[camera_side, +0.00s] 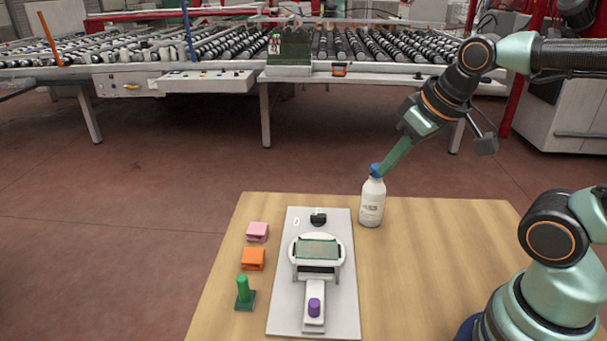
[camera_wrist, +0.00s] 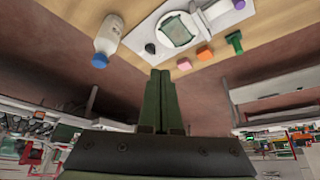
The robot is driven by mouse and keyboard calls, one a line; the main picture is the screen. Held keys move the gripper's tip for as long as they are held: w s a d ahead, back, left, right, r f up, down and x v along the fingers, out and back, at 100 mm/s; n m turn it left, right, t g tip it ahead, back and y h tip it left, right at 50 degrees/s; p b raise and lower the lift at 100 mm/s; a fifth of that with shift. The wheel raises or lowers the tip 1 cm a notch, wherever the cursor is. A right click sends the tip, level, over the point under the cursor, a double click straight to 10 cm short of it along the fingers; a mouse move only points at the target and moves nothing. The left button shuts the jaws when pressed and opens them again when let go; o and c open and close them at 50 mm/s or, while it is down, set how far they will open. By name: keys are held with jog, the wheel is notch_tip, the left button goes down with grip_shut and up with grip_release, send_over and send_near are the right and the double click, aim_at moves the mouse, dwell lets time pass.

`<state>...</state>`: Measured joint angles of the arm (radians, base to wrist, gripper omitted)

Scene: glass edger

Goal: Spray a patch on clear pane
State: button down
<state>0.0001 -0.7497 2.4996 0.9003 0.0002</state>
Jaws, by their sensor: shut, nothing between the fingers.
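A white bottle (camera_side: 371,205) with a blue cap stands upright at the table's back edge; it also shows at the upper left of the wrist view (camera_wrist: 107,38). A small greenish see-through pane (camera_side: 317,249) lies on the round white holder of a grey plate fixture; it also shows in the wrist view (camera_wrist: 178,31). My gripper (camera_side: 382,170) is shut and empty. In the side view its fingertips overlap the cap, but in the wrist view the fingertips (camera_wrist: 161,74) are clearly apart from the bottle.
Left of the grey plate (camera_side: 284,309) stand a pink block (camera_side: 257,231), an orange block (camera_side: 253,258) and a green-handled tool (camera_side: 243,290). The plate carries a black knob (camera_side: 318,217) and a purple knob (camera_side: 314,307).

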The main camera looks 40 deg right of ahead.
notch_tip(320, 180, up, 6)
jog(key=m+g, duration=0.5)
jog(key=m, duration=0.4)
send_over(377, 167)
jog(key=s, duration=0.1)
jog(key=shift+s+a+f, duration=0.15)
jog(key=shift+a+f, duration=0.05)
jog(key=shift+a, duration=0.25)
jog(key=shift+f, duration=0.1)
jog(key=f, duration=0.9)
jog(key=w+d+f, duration=0.1)
jog(key=f, duration=0.3)
jog(key=shift+f, duration=0.4)
